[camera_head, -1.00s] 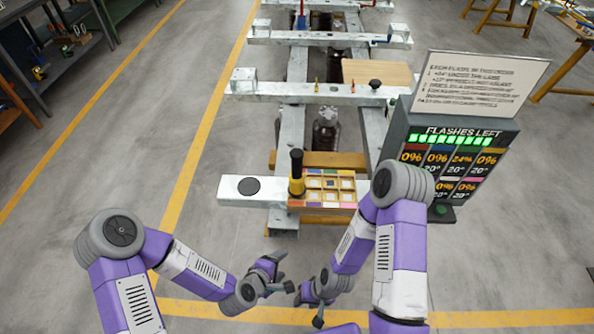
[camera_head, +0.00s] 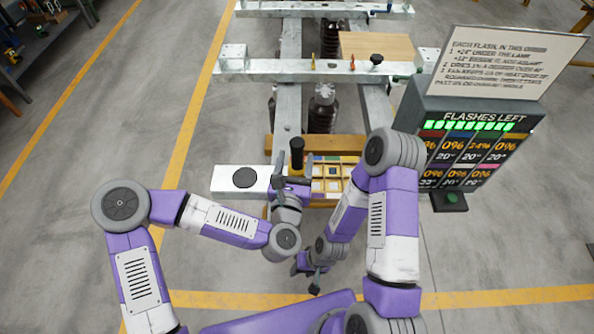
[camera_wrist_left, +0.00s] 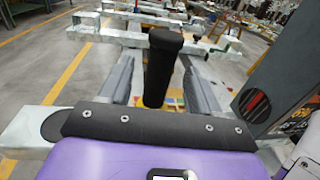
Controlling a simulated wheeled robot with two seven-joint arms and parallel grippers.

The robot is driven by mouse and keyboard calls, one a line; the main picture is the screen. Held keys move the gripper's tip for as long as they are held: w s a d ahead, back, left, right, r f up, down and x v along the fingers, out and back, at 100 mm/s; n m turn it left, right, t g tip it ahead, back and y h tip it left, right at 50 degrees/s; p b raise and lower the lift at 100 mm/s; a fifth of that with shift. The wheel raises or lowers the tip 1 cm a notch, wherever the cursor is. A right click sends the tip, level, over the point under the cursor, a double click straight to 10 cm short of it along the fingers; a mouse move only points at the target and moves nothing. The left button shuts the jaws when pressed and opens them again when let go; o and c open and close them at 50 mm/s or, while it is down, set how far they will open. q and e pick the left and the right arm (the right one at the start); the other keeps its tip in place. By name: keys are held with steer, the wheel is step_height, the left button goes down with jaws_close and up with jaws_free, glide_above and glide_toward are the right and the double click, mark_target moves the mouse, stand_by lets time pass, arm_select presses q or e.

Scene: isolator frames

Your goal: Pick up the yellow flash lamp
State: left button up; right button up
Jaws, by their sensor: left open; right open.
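The flash lamp (camera_head: 297,150) shows as an upright black cylinder at the left end of the sectioned tray (camera_head: 345,160). Its lower part is hidden behind my left gripper (camera_head: 291,178) in the head view. In the left wrist view the black lamp (camera_wrist_left: 160,65) stands between the two open grey fingers, with a gap visible on each side. My left gripper is open and not closed on it. My right gripper (camera_head: 308,276) is open and empty, low in the picture, in front of the tray and away from the lamp.
A pale beam with a black disc (camera_head: 245,177) lies left of the lamp. The "Flashes left" display (camera_head: 475,145) stands at the right, with a green button (camera_head: 451,198) at its foot. Metal crossbeams (camera_head: 330,70) run behind.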

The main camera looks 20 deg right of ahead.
mark_target(296, 156)
arm_select(q)
steer(key=x, duration=0.3)
steer(key=shift+w+d, duration=0.1)
steer(key=shift+w, duration=0.15)
jaws_close()
stand_by(1.1)
steer(key=shift+r, duration=0.25)
